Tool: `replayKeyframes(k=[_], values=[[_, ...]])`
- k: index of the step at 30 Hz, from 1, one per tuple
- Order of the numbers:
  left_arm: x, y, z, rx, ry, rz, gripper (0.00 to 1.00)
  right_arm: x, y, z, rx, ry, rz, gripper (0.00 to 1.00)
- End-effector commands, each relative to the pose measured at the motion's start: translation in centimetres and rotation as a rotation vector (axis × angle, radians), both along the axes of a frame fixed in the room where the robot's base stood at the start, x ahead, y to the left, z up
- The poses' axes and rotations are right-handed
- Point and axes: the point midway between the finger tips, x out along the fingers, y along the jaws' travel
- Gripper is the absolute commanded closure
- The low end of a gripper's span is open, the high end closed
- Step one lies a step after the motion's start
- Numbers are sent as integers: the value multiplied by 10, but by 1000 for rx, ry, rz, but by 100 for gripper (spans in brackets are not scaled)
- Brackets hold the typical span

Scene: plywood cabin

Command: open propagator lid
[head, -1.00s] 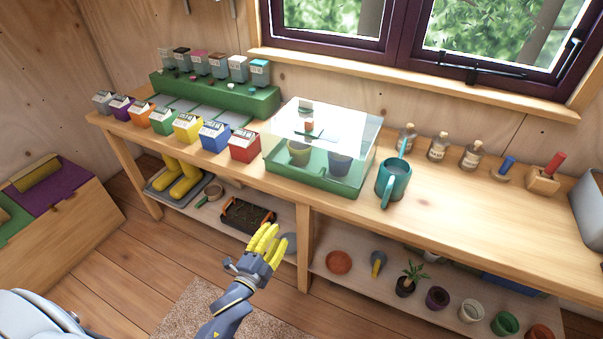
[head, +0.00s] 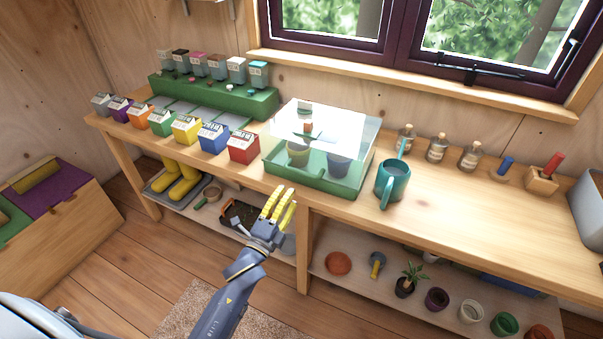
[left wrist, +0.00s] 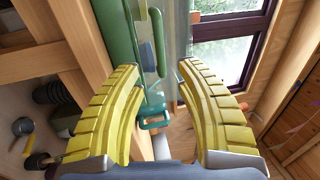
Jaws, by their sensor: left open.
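The propagator has a green base (head: 312,178) and a clear lid (head: 345,130), which sits down over it on the bench. Two pots show dimly inside, and small items show at the lid's top. My left gripper (head: 279,200) is in front of the bench edge, just below the propagator's front, with its yellow fingers pointing up toward it. In the left wrist view the two yellow fingers (left wrist: 158,85) are apart with nothing between them; the green base (left wrist: 118,35) appears beyond them. My right gripper is not in view.
A teal watering can (head: 393,181) stands close to the propagator's right side. A red box (head: 243,147) stands close at its left, in a row of coloured boxes. Bottles (head: 437,149) stand at the back right. The bench front at right is clear.

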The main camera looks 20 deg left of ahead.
Motion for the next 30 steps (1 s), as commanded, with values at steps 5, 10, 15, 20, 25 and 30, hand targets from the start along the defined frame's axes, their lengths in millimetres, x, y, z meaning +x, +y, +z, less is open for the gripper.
replayKeyframes(k=[5,10,15,20,25,30], values=[[32,-5,7,1,-2,-1,64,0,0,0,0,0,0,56],[59,-9,11,0,0,0,64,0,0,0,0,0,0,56],[78,-12,15,1,-1,0,64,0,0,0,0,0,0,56],[90,-14,17,0,0,0,64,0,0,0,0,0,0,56],[95,-15,18,-1,1,0,64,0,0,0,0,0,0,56],[96,-15,18,-1,1,0,64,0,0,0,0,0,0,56]])
